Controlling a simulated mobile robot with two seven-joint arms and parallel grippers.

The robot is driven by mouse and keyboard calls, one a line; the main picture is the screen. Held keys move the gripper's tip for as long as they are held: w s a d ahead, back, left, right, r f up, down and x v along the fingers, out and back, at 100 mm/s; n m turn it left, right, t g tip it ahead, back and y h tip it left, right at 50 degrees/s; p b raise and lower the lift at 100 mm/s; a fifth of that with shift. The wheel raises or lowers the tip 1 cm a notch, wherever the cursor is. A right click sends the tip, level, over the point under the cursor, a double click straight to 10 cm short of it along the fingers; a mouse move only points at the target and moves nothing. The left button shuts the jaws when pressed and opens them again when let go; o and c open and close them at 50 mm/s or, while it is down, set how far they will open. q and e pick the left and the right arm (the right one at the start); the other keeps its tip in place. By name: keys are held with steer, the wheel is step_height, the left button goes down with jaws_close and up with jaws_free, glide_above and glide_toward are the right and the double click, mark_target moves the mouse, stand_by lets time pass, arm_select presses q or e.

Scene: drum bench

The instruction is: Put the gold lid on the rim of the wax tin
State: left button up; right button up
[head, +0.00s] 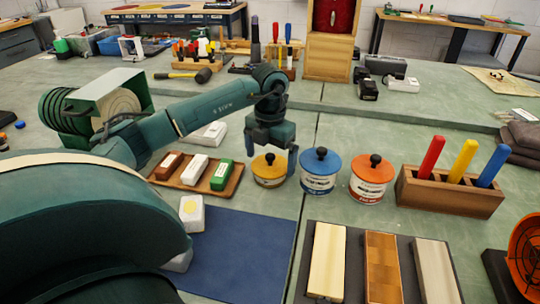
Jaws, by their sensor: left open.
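The gold lid (265,165) has a black knob and lies level on top of a short, labelled wax tin (270,181). From this angle I cannot tell whether it sits fully on the rim. My left gripper (272,152) points down right at the lid, with its fingers apart around the knob area. It is open, and one finger shows at the lid's right side. The gripper covers the back of the lid. My right gripper is not in view.
A blue-lidded tin (319,181) and an orange-lidded tin (369,189) stand close to the right. A wooden tray (175,184) with coloured blocks is at the left. A wooden holder (450,196) with coloured sticks is at the right.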

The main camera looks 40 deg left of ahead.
mark_target(270, 155)
arm_select(q)
step_height(270, 155, up, 12)
steer(key=p, duration=0.1)
steer(key=shift+r, duration=0.15)
stand_by(0.7)
